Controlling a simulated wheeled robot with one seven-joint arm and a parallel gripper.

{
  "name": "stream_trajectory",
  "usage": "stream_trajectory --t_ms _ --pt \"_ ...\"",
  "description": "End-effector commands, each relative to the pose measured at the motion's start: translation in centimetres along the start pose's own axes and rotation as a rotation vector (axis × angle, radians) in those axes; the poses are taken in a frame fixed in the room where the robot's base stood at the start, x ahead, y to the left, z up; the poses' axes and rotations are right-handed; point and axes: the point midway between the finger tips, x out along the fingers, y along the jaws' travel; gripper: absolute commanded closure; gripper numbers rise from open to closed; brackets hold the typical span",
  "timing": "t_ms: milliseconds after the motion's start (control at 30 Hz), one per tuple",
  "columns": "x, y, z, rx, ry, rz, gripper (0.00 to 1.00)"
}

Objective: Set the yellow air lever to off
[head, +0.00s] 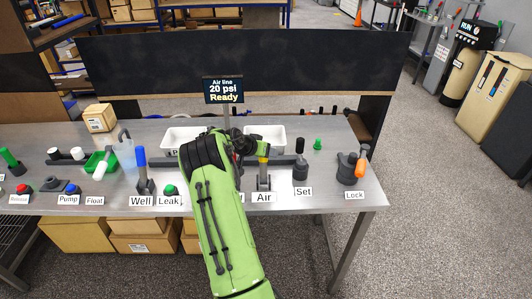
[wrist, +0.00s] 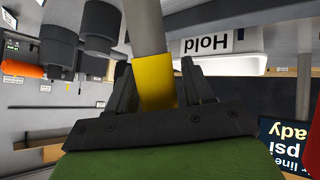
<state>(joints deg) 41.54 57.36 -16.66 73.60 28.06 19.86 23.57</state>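The yellow air lever (head: 263,160) stands behind the "Air" label (head: 263,197), partly hidden by my gripper. In the wrist view its yellow band (wrist: 153,80) lies between my two fingers on a grey shaft. My gripper (wrist: 156,88) appears shut on this band, with a finger close against each side. A display (head: 223,91) above the bench reads "Air line 20 psi Ready".
To the right stand a dark knob marked "Set" (head: 300,170) and an orange-handled lever marked "Lock" (head: 361,163). To the left are the blue "Well" lever (head: 141,158) and green "Leak" button (head: 170,190). White bins (head: 268,132) sit behind.

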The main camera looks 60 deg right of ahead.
Motion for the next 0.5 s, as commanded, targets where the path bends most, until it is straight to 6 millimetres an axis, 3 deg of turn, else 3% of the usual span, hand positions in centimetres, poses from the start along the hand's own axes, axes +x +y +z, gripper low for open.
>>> stream_trajectory --t_ms 333,500 --pt "-0.3 0.0 0.0 0.001 -0.001 0.0 0.41" --pt "-3.5 -0.1 0.0 0.0 0.0 -0.003 0.41"
